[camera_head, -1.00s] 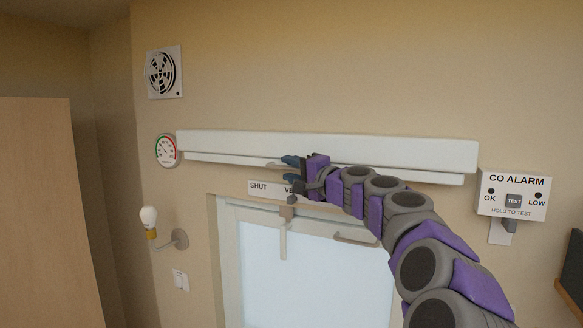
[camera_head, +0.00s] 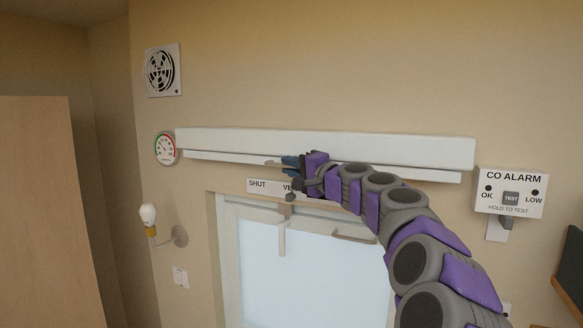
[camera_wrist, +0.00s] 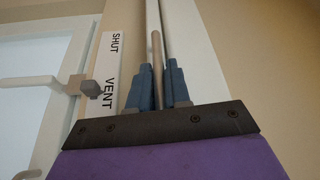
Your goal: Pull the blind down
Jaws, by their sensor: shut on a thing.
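The blind is rolled up in a long white casing (camera_head: 400,150) above the window. Its white bottom bar (camera_head: 225,159) lies just under the casing. A thin pale handle (camera_head: 271,163) sits on the bar and also shows as a tan rod in the wrist view (camera_wrist: 156,50). My gripper (camera_head: 289,163) is at the bar, with its blue fingers shut on the handle. In the wrist view, the gripper (camera_wrist: 160,72) has one finger on each side of the rod. The fingers and wrist hide part of the handle and bar.
Below is a window (camera_head: 310,265) with a latch lever (camera_head: 282,235) and a SHUT/VENT label (camera_head: 258,184), close under my gripper. A CO alarm (camera_head: 511,193) is at right. A gauge (camera_head: 165,148), fan vent (camera_head: 162,70) and lamp (camera_head: 149,219) are at left.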

